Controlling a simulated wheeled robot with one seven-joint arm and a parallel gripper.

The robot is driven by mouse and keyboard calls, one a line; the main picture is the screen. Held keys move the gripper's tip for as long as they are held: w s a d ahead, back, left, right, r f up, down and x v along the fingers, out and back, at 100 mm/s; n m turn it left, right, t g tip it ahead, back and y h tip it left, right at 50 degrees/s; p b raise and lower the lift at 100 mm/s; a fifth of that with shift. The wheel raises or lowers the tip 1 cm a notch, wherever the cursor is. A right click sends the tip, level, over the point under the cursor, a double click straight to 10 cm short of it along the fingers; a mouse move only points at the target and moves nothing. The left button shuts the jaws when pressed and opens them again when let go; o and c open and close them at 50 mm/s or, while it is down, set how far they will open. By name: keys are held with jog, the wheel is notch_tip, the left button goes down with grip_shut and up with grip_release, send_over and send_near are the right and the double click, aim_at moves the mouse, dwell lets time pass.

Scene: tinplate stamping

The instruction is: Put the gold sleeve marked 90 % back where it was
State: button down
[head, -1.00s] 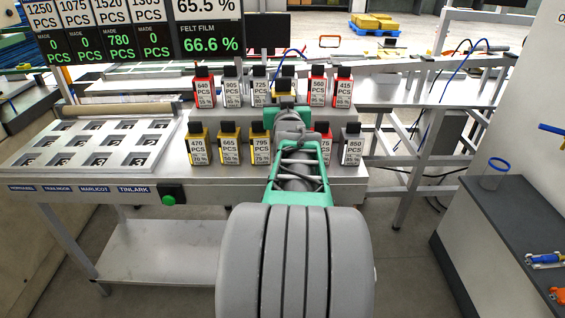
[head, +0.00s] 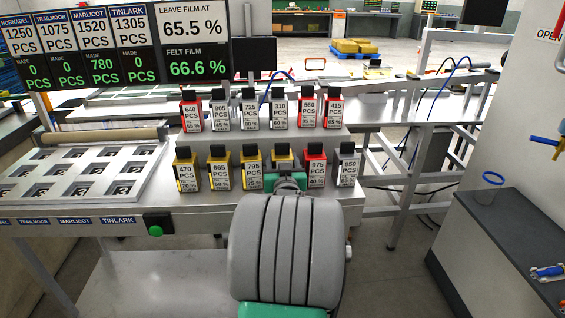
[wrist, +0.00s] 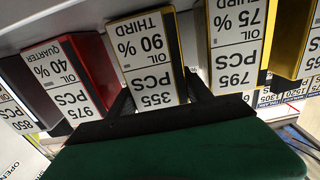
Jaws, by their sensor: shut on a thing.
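The gold sleeve marked 90 % shows in the wrist view (wrist: 146,60), upside down in the picture, reading 355 PCS and THIRD. My gripper (wrist: 160,97) is shut on it, with one dark finger on each side. In the head view the sleeve's gold top (head: 284,162) and black cap show in the front row, between the gold 795 PCS sleeve (head: 252,172) and the red 975 PCS sleeve (head: 315,168). Its cap is about level with theirs. My arm hides its lower part, so I cannot tell whether its base touches the shelf.
The back row holds several sleeves, including a grey one (head: 280,110) behind the held sleeve. The neighbours 75 % (wrist: 237,45) and 40 % (wrist: 62,75) stand close on both sides. A metal tray (head: 85,170) with square pockets lies left; a green button (head: 156,230) is on the front edge.

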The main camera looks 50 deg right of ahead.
jog(key=shift+r, duration=0.15)
jog(key=c, duration=0.7)
grip_release()
jog(key=shift+f, duration=0.25)
